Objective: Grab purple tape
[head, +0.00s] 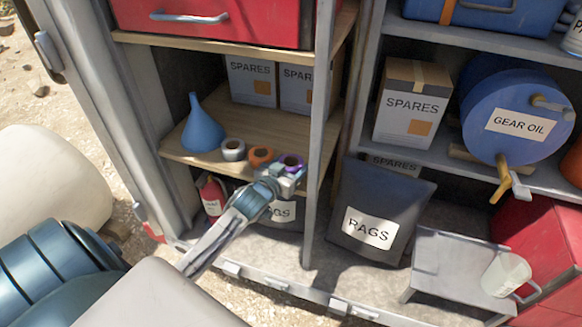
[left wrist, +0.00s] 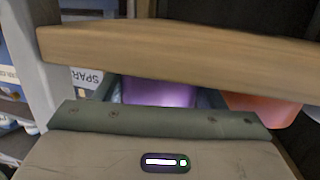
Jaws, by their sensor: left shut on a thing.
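A purple tape roll (head: 291,161) is at the front edge of the wooden shelf, at the right end of a row of rolls. My left gripper (head: 288,172) reaches it from the front and is shut on it. In the left wrist view the purple tape (left wrist: 158,93) shows between the fingers, partly hidden by the gripper body and the shelf's wooden edge. I cannot tell whether the tape is clear of the shelf. My right gripper is not in view.
An orange roll (head: 261,156) sits just left of the purple one, then a grey-white roll (head: 233,149) and a blue funnel (head: 202,128). SPARES boxes (head: 252,82) stand behind. A grey upright (head: 319,120) is close on the right. A RAGS bag (head: 378,212) stands below right.

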